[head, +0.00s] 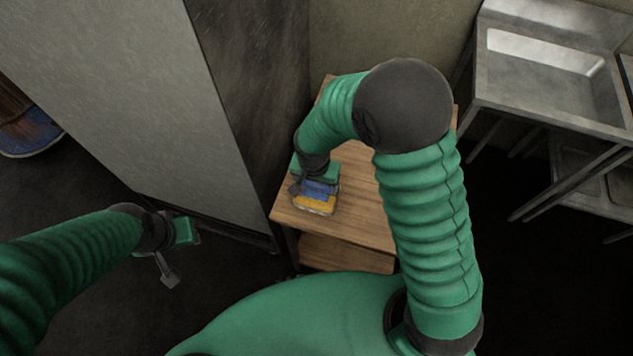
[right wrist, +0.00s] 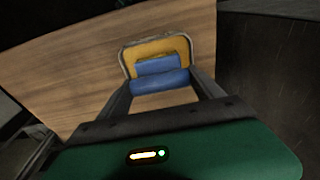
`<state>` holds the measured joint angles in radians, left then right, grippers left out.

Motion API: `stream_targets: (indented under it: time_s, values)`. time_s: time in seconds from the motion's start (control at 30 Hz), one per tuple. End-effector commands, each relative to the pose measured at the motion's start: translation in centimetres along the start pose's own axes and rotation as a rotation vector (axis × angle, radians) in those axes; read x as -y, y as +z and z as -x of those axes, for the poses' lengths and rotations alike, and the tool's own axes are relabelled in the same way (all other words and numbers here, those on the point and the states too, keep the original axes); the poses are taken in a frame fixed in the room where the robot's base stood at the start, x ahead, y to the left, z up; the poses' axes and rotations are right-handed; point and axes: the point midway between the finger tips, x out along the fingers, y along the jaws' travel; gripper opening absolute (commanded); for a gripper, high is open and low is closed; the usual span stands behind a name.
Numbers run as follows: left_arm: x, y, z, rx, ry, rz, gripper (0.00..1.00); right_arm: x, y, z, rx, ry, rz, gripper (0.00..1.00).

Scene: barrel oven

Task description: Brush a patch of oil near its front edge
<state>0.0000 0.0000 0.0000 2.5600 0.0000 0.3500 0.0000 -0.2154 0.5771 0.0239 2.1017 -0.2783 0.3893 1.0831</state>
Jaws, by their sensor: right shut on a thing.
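A brush with a blue grip, a yellow-orange body and a pale greyish rim (head: 315,204) is at the front left part of the wooden table top (head: 355,185). In the right wrist view the brush (right wrist: 157,50) shows beyond my fingers, over bare wood. My right gripper (head: 308,188) is shut on its blue grip; it also shows in the right wrist view (right wrist: 160,84). I cannot tell whether the brush touches the wood. No oil patch can be made out. My left gripper (head: 168,272) hangs at the lower left, away from the table, its opening unclear.
A tall grey panel (head: 130,90) with a dark side stands close left of the table. A metal sink unit (head: 550,90) is at the back right. A blue and brown object (head: 28,125) is at the far left. The table has a lower shelf (head: 340,254).

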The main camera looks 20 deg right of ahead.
Motion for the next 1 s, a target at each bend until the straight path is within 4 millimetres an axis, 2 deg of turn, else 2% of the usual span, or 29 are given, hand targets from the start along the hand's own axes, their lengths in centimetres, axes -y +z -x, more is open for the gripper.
stream_targets:
  time_s: [0.17, 0.83, 1.0]
  values:
    - [0.0, -0.1, 0.3, 0.0, 0.0, 0.0, 0.29, -0.1, 0.1, 0.2, 0.003, 0.002, 0.0, 0.43]
    - [0.0, -1.4, 5.7, 0.0, 0.0, 0.0, 0.29, 0.0, -0.8, 6.8, 0.0, 0.0, 0.0, 0.43]
    - [0.0, -1.4, 5.8, 0.0, 0.0, 0.0, 0.29, 0.0, -0.8, 7.0, 0.001, 0.001, 0.001, 0.43]
